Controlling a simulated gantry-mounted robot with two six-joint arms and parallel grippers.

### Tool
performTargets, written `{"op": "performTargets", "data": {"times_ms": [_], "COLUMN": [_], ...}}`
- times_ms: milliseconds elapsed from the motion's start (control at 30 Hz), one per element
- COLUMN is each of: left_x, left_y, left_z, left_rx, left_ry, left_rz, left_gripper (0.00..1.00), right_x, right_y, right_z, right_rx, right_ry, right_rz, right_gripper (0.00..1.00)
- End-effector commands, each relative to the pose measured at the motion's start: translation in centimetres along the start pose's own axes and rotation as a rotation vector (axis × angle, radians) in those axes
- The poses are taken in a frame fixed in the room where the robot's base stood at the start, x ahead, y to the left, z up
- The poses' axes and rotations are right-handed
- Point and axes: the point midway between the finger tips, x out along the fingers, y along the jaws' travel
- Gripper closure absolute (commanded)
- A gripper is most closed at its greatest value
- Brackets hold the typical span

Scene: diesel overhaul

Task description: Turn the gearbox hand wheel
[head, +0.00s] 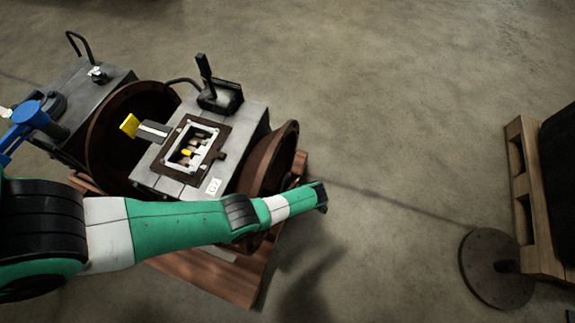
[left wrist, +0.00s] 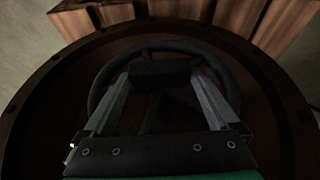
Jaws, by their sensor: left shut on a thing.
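The dark hand wheel (left wrist: 160,46) shows in the left wrist view as a ring with a spoke, set in front of a large round brown flange (left wrist: 32,110). My left gripper (left wrist: 163,76) reaches into the wheel, its two grey fingers shut on part of it. The exact contact is too dark to make out. In the head view my left arm crosses in front of the gearbox (head: 254,112), its wrist beside the right-hand brown flange (head: 273,150). The wheel and my fingers are hidden there. My right gripper is in neither view.
The gearbox stands on a reddish wooden pallet (head: 235,284), with an open top window (head: 194,146) and a black lever (head: 205,72). A blue part (head: 28,114) is at left. A wooden pallet (head: 523,190) and a round dark disc (head: 485,275) are at right. The floor between is clear.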

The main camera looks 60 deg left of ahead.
Motion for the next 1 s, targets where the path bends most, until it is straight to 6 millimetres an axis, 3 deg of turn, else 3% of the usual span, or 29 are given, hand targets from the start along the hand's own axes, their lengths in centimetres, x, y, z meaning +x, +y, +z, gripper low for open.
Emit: {"op": "performTargets", "data": {"times_ms": [633,667,700,1000], "left_x": [-0.01,-0.01,-0.02,-0.48], "left_y": [0.26,0.26,0.27,0.36], "left_z": [-0.01,-0.01,-0.01,-0.22], "left_rx": [0.048,0.048,0.048,0.045], "left_ry": [0.000,0.000,0.000,0.000], "left_rz": [-0.115,-0.115,-0.115,-0.116], "left_gripper": [1.00,0.05,0.00,0.00], "right_x": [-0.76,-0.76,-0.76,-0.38], "right_y": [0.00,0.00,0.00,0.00], "right_z": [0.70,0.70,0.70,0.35], "right_rx": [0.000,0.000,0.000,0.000], "right_ry": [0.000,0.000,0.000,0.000], "right_rz": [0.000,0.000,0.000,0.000], "right_gripper": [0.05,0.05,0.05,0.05]}}
